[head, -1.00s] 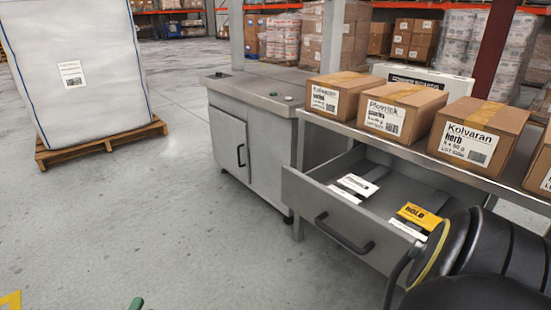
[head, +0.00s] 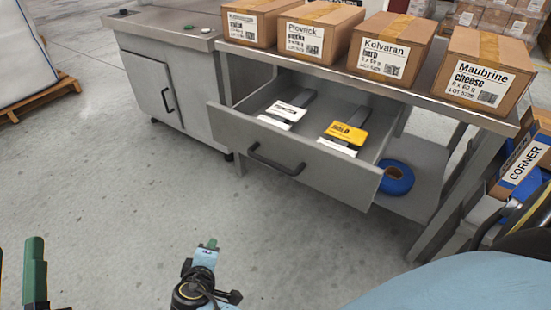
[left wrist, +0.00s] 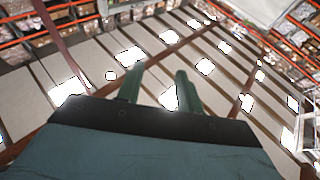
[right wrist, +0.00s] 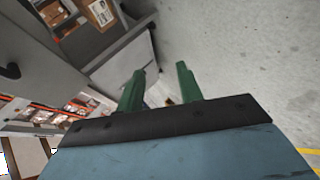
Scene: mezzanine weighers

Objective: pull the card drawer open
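The grey card drawer (head: 225,124) stands pulled out from under the steel bench in the head view. Its black bar handle (head: 275,160) is on the front panel, with nothing holding it. White cards (head: 285,110) and a yellow-topped card (head: 344,135) lie inside. My right gripper (head: 209,244) is low in front of the drawer, apart from the handle. Its fingers stand apart and empty in the right wrist view (right wrist: 160,88). My left gripper (head: 34,262) is at the lower left, well away from the drawer; the left wrist view shows its fingers (left wrist: 160,85) parted, pointing towards the ceiling.
Several cartons (head: 395,47) stand on the bench top (head: 340,72). A blue tape roll (head: 396,178) lies on the shelf below. A steel cabinet (head: 160,75) adjoins on the left. Grey floor (head: 120,190) is clear in front. A carton labelled CORNER (head: 525,160) stands at the right.

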